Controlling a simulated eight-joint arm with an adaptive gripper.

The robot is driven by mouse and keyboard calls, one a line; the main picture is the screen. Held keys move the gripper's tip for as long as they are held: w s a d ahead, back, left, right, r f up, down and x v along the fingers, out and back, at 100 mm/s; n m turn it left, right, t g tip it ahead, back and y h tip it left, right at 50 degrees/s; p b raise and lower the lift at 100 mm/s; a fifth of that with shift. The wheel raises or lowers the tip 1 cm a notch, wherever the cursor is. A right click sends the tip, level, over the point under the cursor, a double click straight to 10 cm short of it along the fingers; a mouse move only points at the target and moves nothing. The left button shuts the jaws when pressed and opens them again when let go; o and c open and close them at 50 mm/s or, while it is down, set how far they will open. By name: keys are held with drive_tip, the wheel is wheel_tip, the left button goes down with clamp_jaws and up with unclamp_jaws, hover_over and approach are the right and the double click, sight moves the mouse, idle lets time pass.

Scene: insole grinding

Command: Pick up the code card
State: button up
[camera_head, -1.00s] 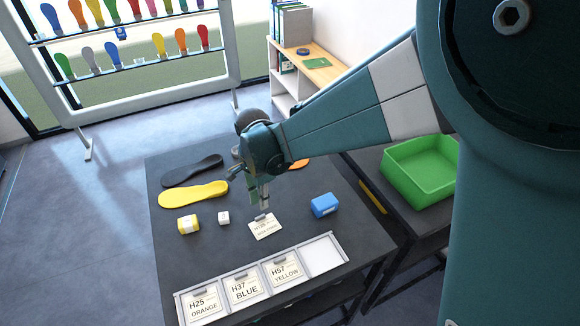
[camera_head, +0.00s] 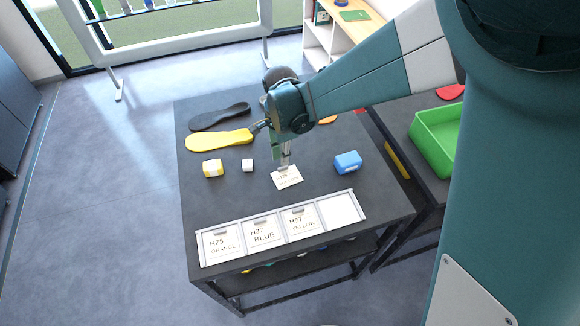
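A white code card (camera_head: 288,179) with small dark print and a grey clip at its top edge lies on the dark table (camera_head: 330,205), behind the tray. The print is too small to read for certain. My gripper (camera_head: 284,164) points down directly over the card's clip end, its fingertips at or just above the clip. Whether the fingers are apart or closed on the clip cannot be made out. A white-framed tray (camera_head: 283,238) at the table's front holds cards H25 ORANGE, H37 BLUE and H57 YELLOW; its rightmost slot (camera_head: 340,209) is empty.
A blue block (camera_head: 348,162) is right of the card. A small white cube (camera_head: 248,165) and a yellow-white block (camera_head: 213,168) are left. Yellow (camera_head: 218,141) and dark (camera_head: 219,116) insoles lie behind. A green bin (camera_head: 438,143) is on the right table.

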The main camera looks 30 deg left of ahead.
drive_tip(key=shift+f, duration=0.1)
idle(0.3)
drive_tip(key=shift+f+p, duration=0.3)
drive_tip(key=shift+f, duration=2.25)
clamp_jaws()
drive_tip(key=shift+r, duration=0.1)
wheel_tip(320, 180, up, 10)
